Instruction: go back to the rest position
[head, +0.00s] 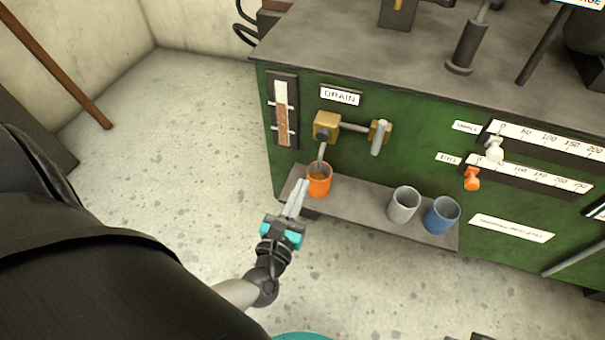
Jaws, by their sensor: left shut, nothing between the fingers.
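My left gripper (301,189) is shut and empty. Its fingertips are close to the left side of an orange cup (319,187); I cannot tell whether they touch it. The orange cup stands upright at the left end of a grey shelf (357,211), under the spout of a brass drain valve (326,126), with brownish liquid visible inside. A valve handle (379,137) sits to the right of the valve. My right gripper is not in view.
A grey cup (403,205) and a blue cup (441,214) stand farther right on the shelf. The green machine (420,140) carries white and orange sliders on scales. Open speckled floor (190,130) lies to the left. A wooden pole (55,65) leans at the upper left.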

